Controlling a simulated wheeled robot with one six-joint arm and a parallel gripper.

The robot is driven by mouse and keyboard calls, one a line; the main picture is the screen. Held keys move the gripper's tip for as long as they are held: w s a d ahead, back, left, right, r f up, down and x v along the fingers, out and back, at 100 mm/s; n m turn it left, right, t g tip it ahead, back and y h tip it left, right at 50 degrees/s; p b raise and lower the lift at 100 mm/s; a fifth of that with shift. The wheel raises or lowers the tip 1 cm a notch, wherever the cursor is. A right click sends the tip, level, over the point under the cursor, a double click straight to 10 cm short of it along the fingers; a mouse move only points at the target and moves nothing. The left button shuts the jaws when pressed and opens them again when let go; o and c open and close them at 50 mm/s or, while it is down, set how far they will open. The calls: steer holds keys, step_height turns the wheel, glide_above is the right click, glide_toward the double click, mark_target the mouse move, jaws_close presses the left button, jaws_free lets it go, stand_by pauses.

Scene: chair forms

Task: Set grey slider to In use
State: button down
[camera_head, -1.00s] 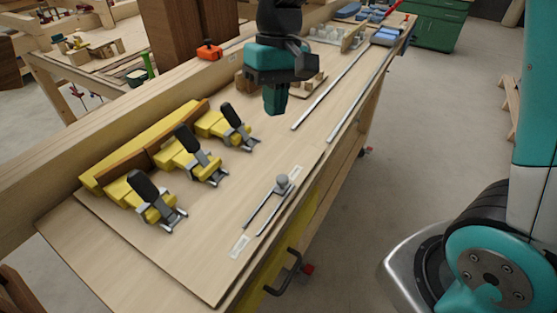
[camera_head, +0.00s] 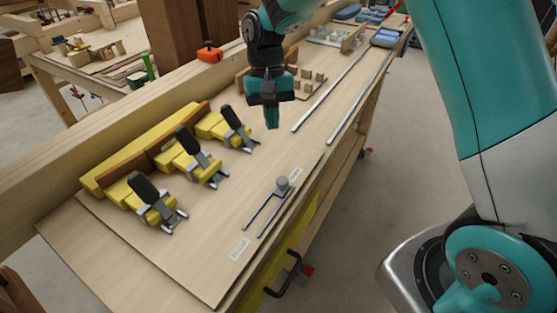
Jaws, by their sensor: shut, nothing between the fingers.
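The grey slider (camera_head: 283,184) is a small knob on a short track of two metal rails (camera_head: 262,211) on the wooden board. A small white label (camera_head: 296,173) lies beyond the far end and another label (camera_head: 239,248) lies beyond the near end. Their writing is too small to read. My gripper (camera_head: 272,126) is shut and empty, pointing down above the bench, behind the slider in the picture and apart from it.
Several yellow clamps with black handles (camera_head: 147,187) stand left of the track. A black handle (camera_head: 285,274) sticks out at the bench's front edge. Two long metal rails (camera_head: 330,90) and a block holder (camera_head: 310,82) lie farther back. The board between clamps and track is clear.

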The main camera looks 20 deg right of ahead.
mark_target(282, 186)
steer(key=p+x, duration=0.1)
steer(key=x, duration=0.6)
steer(key=shift+s+f+p, duration=0.1)
steer(key=shift+f+p, duration=0.05)
steer(key=shift+p, duration=0.2)
steer(key=s, duration=0.1)
steer(key=s+p, duration=0.1)
steer(key=shift+s+a, duration=0.2)
steer(key=shift+s, duration=0.1)
steer(key=shift+s+a+f+p, duration=0.1)
steer(key=shift+s+f+p, duration=0.2)
steer(key=shift+s, duration=0.25)
steer(key=shift+a, duration=0.1)
